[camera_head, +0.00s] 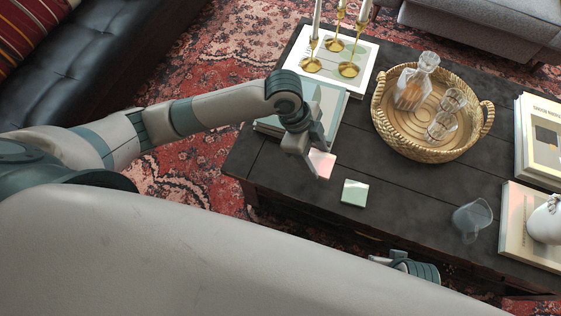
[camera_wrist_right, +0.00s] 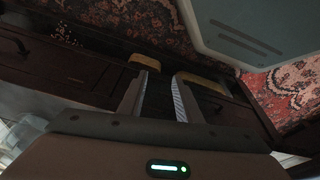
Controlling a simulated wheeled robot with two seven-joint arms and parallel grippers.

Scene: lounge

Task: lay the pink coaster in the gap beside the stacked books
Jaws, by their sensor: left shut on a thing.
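The pink coaster (camera_head: 323,162) is in my left gripper (camera_head: 318,165), in the head view. The gripper is shut on it, at or just above the dark tabletop; I cannot tell whether the coaster touches the wood. My gripper hides part of it. The stacked books (camera_head: 336,117) lie just behind, with a pale green cover, partly hidden by my left wrist. My right gripper (camera_wrist_right: 161,90) shows in the right wrist view with its fingers apart and nothing between them, low beside the dark wooden furniture.
A light green coaster or small block (camera_head: 354,193) lies on the table (camera_head: 400,190), right of the left gripper. A wicker tray (camera_head: 379,118) holds a decanter and glasses. A tilted clear glass (camera_head: 472,218) is near the front edge. Brass candle holders (camera_head: 348,69) stand behind.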

